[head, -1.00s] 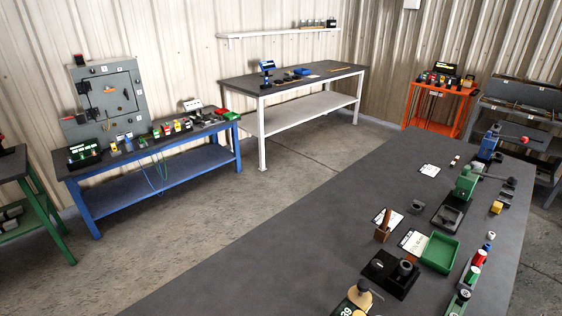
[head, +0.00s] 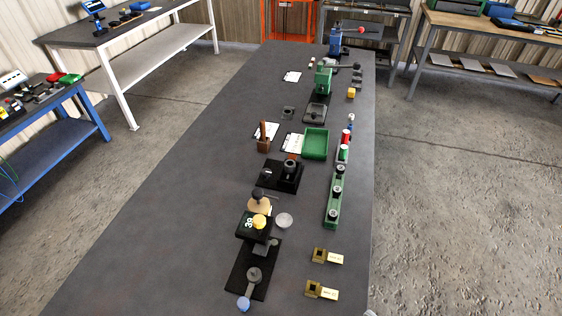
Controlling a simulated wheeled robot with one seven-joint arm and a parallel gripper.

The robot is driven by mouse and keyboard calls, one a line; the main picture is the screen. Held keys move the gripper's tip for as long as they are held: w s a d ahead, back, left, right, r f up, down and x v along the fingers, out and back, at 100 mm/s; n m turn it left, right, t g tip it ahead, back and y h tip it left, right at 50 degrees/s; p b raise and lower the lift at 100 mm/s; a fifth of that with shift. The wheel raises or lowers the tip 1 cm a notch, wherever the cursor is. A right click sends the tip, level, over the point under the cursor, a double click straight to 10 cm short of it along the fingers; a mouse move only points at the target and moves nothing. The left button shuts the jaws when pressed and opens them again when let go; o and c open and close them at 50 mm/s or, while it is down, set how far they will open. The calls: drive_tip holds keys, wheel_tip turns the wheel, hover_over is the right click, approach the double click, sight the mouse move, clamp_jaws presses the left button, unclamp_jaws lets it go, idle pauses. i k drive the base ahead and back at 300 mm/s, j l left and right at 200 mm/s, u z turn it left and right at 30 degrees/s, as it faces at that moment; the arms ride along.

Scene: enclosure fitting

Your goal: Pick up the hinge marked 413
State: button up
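I cannot make out a hinge or the mark 413 anywhere in the head view. Two small brass-coloured pieces with pale tags, a farther one (head: 320,255) and a nearer one (head: 313,289), lie near the front right of the long dark bench (head: 170,210). The writing on their tags is too small to read, and I cannot tell what they are. My gripper is not in view.
A black fixture (head: 245,268), a dark block with pale digits (head: 249,224), a green rail (head: 333,198) and a green tray (head: 315,143) are on the bench. Its left side is bare. A white-legged table (head: 115,30) and a blue bench (head: 60,120) stand left across open floor.

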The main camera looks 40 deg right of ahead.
sight(290, 164)
drive_tip(key=i+z, duration=0.15)
drive_tip(key=z, duration=0.2)
drive_tip(key=i+j+z, duration=0.1)
drive_tip(key=z, duration=0.25)
drive_tip(key=i+j+z, duration=0.1)
drive_tip(key=z, duration=0.25)
drive_tip(key=j, duration=0.1)
